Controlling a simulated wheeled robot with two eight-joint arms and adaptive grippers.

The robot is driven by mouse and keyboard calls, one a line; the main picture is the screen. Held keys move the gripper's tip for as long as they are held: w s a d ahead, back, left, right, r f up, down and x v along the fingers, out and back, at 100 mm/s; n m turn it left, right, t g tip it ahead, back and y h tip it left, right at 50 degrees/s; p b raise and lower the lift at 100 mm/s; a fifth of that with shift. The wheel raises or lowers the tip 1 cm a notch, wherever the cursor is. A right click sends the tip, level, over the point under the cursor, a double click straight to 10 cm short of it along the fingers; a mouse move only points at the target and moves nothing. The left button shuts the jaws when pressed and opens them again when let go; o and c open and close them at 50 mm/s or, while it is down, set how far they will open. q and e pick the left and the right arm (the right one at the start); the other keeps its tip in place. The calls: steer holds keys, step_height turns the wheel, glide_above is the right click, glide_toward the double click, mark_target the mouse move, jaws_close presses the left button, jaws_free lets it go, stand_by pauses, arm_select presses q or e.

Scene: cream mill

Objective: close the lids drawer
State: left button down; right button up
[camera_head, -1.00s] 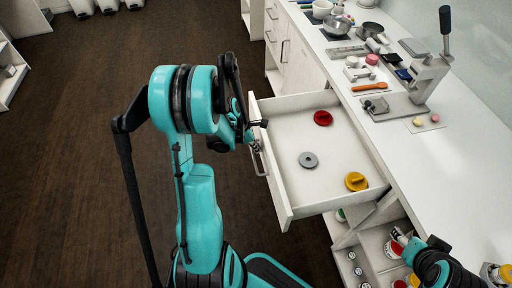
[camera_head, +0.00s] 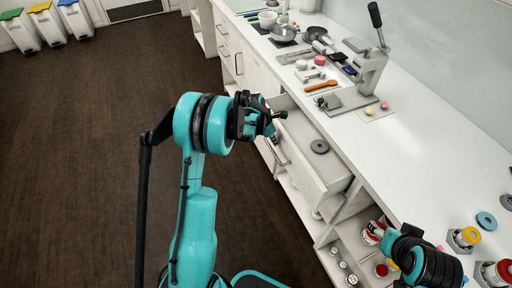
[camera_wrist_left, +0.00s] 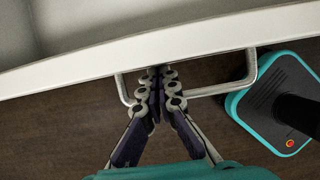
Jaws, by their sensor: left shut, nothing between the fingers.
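The lids drawer (camera_head: 304,164) sticks out part way from under the white counter. My left gripper (camera_head: 279,114) is shut and empty at the drawer front. In the left wrist view the fingertips (camera_wrist_left: 160,74) are at the handle bar (camera_wrist_left: 207,90), close to the drawer's front panel (camera_wrist_left: 155,48); whether they touch it I cannot tell.
The counter (camera_head: 425,135) carries a lever press (camera_head: 368,62), an orange spoon (camera_head: 321,86) and several bowls and jars. Below the drawer is an open shelf (camera_head: 345,238) with jars. Bins (camera_head: 48,25) stand at the far left. The dark floor to the left is clear.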

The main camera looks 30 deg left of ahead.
arm_select(q)
steer(key=w+d, duration=0.5)
steer(key=w, duration=0.1)
steer(key=w+d, duration=0.3)
steer(key=w, duration=0.1)
steer(key=shift+w+d, duration=0.1)
steer(key=shift+d, duration=0.25)
steer(key=shift+w+d, duration=0.2)
steer(key=shift+w, duration=0.05)
steer(key=shift+r, duration=0.1)
